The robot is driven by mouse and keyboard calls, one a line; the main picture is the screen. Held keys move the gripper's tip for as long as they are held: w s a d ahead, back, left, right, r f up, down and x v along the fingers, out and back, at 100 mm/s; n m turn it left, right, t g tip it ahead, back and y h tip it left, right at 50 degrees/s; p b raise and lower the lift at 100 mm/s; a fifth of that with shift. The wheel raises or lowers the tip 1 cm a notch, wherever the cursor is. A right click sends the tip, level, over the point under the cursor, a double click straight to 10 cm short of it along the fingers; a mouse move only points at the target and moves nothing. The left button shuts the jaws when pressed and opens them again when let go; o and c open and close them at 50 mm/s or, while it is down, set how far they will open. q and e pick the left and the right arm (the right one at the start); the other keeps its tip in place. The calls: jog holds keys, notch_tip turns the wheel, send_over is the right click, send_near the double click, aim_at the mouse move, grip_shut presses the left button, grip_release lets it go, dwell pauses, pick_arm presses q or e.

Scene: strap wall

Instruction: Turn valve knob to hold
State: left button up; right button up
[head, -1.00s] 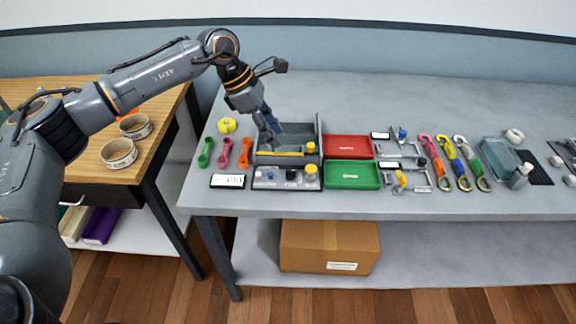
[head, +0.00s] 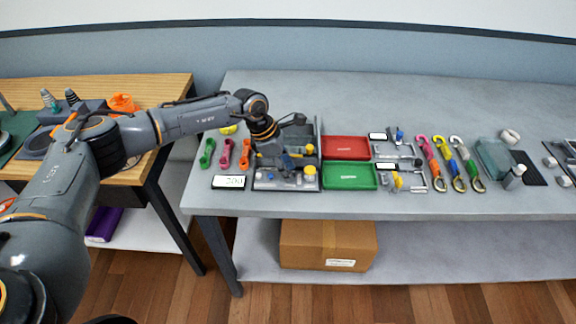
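A grey test fixture (head: 314,131) stands at the left end of the grey bench, with a control panel (head: 262,184) along its front. Two yellow knobs show at its right side: an upper one (head: 309,149) on the fixture and a lower one (head: 310,170) on the panel. I cannot tell which is the valve knob, and no hold mark is readable. My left gripper (head: 289,168) points down over the front of the fixture, just left of the yellow knobs. It hides part of the panel, and its fingers are too small to tell open from shut. My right gripper is out of view.
A small white display (head: 229,182) lies left of the panel. Green, pink and orange tools lie behind it. A red tray (head: 346,147) and a green tray (head: 349,176) sit close on the right. Several coloured straps with hooks lie farther right. The back of the bench is clear.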

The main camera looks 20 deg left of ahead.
pick_arm(q)
grip_shut()
